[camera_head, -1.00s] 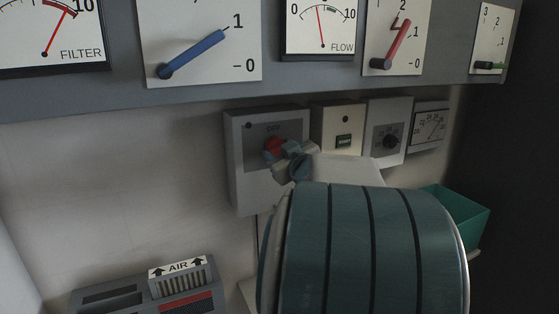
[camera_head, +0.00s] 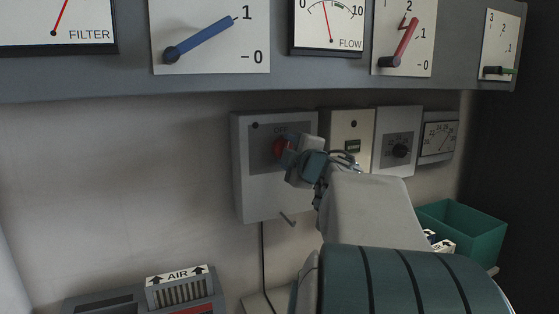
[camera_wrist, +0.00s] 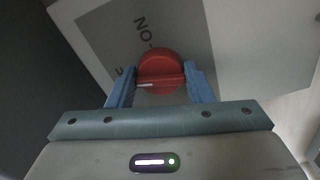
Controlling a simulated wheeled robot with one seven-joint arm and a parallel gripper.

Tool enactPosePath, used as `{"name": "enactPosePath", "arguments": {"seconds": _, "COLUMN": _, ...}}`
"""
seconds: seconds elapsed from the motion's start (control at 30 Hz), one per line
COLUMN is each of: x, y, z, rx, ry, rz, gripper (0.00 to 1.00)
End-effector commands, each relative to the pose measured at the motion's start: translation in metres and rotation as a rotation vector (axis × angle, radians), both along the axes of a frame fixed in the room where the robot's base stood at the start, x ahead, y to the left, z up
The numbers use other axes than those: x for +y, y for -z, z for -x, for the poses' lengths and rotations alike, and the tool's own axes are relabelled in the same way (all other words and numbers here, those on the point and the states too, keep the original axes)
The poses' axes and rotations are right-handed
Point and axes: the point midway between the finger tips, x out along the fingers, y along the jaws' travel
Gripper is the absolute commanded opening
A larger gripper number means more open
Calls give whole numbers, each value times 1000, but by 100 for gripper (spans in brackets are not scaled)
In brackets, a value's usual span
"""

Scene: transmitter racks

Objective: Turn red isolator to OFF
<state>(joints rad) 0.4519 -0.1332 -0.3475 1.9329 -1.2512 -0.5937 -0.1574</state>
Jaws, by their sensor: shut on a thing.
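The red isolator (camera_head: 279,147) is a round red knob with a raised bar, on a grey wall box (camera_head: 245,190). In the wrist view the isolator (camera_wrist: 158,62) lies between my two blue fingers, its bar running across from one finger to the other. My gripper (camera_wrist: 161,78) is shut on it. In the head view my gripper (camera_head: 291,150) covers the right part of the knob. An ON mark reads upside down beside the knob in the wrist view. A faint OFF label stands above the knob in the head view. The bar's exact angle is hidden in the head view.
A shelf panel with gauges and levers (camera_head: 300,72) overhangs above. A green bin (camera_head: 470,228) stands at lower right.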

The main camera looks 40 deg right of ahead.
Motion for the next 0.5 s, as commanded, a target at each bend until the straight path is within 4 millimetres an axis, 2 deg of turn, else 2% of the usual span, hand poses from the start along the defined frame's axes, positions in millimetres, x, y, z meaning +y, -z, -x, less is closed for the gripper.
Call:
{"name": "enactPosePath", "arguments": {"seconds": 0.2, "x": 0, "y": 2, "z": 0, "rx": 35, "ry": 0, "rz": 146, "gripper": 24}}
{"name": "enactPosePath", "arguments": {"seconds": 0.5, "x": 0, "y": 0, "z": 0, "rx": 62, "ry": -1, "rz": 258, "gripper": 24}}
